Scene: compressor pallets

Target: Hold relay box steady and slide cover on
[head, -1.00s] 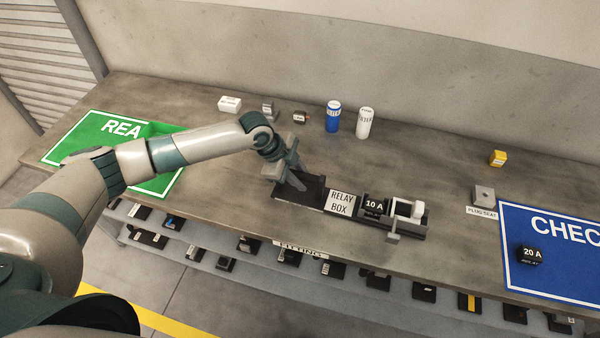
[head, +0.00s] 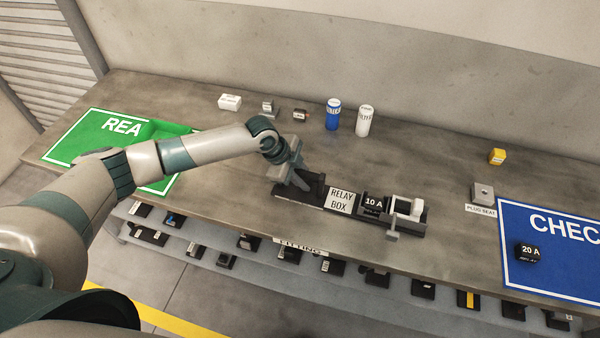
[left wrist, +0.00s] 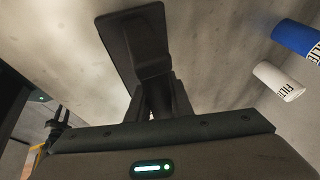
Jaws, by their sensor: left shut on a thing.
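The relay box (head: 340,200) is a long dark assembly lying on the bench, with a white name label. A black 10 A relay (head: 375,205) sits in it right of the label. A grey bracket-like part with a white block (head: 416,208) is at its right end; I cannot tell whether this is the cover. My left gripper (head: 298,184) is at the box's left end, shut on a dark part there. In the left wrist view, the fingers (left wrist: 160,100) close on a raised tab of a black plate (left wrist: 140,42).
A blue filter (head: 333,115) and a white filter (head: 365,121) stand behind the box. A grey plug seat (head: 483,195), a yellow block (head: 497,156) and a 20 A relay (head: 529,254) on the blue mat (head: 560,240) are to the right. A green mat (head: 75,150) is left.

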